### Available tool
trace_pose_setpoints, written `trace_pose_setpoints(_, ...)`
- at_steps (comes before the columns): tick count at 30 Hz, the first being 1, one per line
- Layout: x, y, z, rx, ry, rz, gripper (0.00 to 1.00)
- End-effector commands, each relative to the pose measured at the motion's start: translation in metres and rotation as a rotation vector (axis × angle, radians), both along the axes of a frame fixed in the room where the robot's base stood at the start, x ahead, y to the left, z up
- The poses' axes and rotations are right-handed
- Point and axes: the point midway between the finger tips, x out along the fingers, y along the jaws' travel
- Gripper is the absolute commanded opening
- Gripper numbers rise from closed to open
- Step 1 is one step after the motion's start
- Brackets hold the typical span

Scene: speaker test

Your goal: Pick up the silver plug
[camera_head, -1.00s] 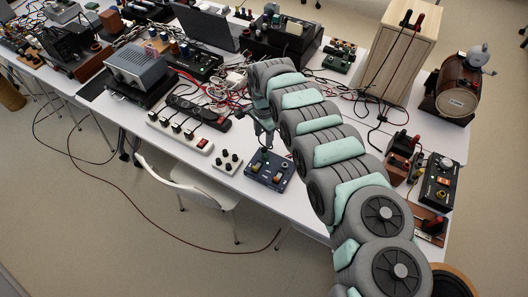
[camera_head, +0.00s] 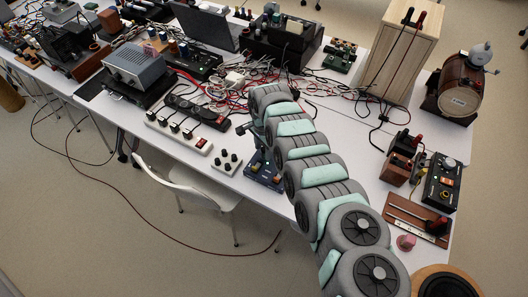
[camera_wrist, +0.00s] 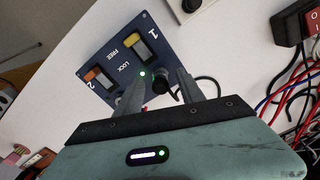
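A small dark plug-like piece (camera_wrist: 160,86) with a rounded end stands between my fingers in the wrist view, beside a dark cable. I cannot tell whether it is the silver plug; no clearly silver plug shows elsewhere. My gripper (camera_wrist: 158,80) is open, with one grey finger on each side of this piece and visible gaps. The fingers overlap the edge of a blue panel (camera_wrist: 104,56) marked 1, 2, FREE and LOCK, with a green light. In the head view the blue box (camera_head: 262,174) is partly hidden by my arm, and my fingertips are hard to make out.
A white power strip (camera_head: 180,132) and a small white box with black knobs (camera_head: 227,162) lie left of the blue box. Tangled red and black cables (camera_wrist: 290,104) lie at the right in the wrist view. A chair (camera_head: 190,190) stands at the table's front edge.

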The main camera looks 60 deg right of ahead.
Motion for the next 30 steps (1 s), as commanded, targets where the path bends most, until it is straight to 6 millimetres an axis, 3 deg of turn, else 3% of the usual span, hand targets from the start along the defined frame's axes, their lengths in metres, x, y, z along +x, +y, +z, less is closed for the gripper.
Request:
trace_pose_setpoints(17,0.0000,0.0001,0.0002,0.000,0.000,0.000,0.00)
trace_pose_setpoints(30,0.0000,0.0001,0.0002,0.000,0.000,0.000,0.00)
